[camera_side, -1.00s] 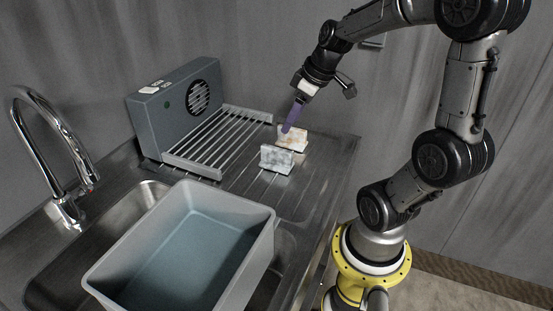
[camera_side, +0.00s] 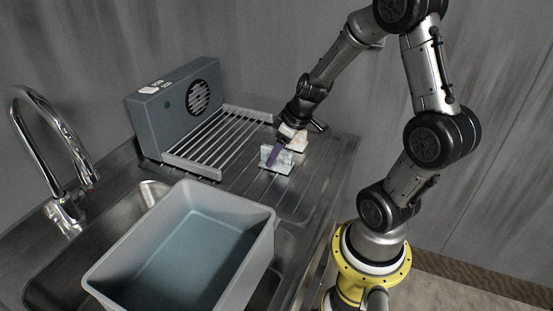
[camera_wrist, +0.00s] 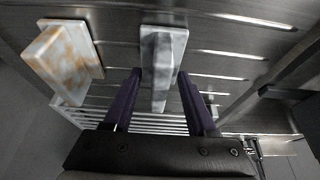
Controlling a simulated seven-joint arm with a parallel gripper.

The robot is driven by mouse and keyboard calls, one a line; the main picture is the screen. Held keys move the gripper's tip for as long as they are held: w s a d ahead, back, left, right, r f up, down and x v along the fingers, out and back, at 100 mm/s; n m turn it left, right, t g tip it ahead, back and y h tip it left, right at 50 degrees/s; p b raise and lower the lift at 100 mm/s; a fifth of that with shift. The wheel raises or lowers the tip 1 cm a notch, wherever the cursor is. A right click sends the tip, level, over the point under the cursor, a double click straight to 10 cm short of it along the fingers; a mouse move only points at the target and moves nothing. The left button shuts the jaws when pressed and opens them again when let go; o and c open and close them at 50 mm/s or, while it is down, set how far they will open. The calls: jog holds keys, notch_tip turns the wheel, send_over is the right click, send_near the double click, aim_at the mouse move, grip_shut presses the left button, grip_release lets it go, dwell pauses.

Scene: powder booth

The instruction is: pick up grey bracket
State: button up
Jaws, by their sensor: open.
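The grey bracket (camera_side: 279,161) stands on the ribbed metal drainboard, in front of a rust-stained bracket. In the wrist view the grey bracket (camera_wrist: 160,62) is mottled grey and white, with an upright plate on a base. My gripper (camera_side: 272,155) is low over it in the side view. In the wrist view my gripper (camera_wrist: 158,78) is open, with one purple finger on each side of the grey bracket's near end. I cannot tell whether the fingers touch it. The gripper hides part of the bracket in the side view.
The rust-stained bracket (camera_wrist: 66,62) stands close to the left in the wrist view; it also shows behind my gripper (camera_side: 298,142). A slatted rack (camera_side: 215,140) and grey fan unit (camera_side: 178,105) stand behind. A grey bin (camera_side: 250,240), sink and tap (camera_side: 45,150) are in front and left.

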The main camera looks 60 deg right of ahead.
grip_shut()
dwell(0.3)
dwell(1.1)
